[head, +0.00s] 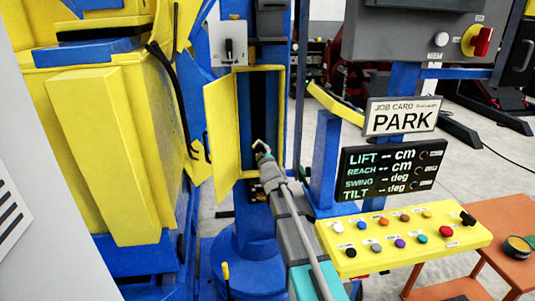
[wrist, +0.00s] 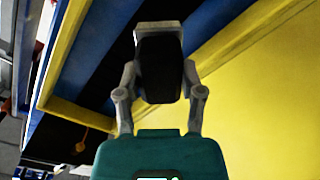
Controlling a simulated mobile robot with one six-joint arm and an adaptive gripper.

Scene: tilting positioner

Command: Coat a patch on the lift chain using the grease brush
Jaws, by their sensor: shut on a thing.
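My gripper (head: 263,152) is at the lower part of the open yellow-framed housing on the blue column. In the wrist view its fingers (wrist: 159,75) are shut on a dark block, which I take to be the grease brush (wrist: 160,72). Its bristles cannot be made out. The dark upright slot (head: 258,95) inside the housing is where the lift chain appears to run; single links are not visible. A dark strip also shows behind the fingers in the wrist view. I cannot tell whether the brush touches the chain.
The yellow housing door (head: 224,130) stands open to the left of my gripper. A yellow button panel (head: 400,240) and a PARK sign (head: 402,117) are on the right. An orange table (head: 505,222) holds a round tin (head: 517,247). A large yellow machine (head: 100,150) fills the left.

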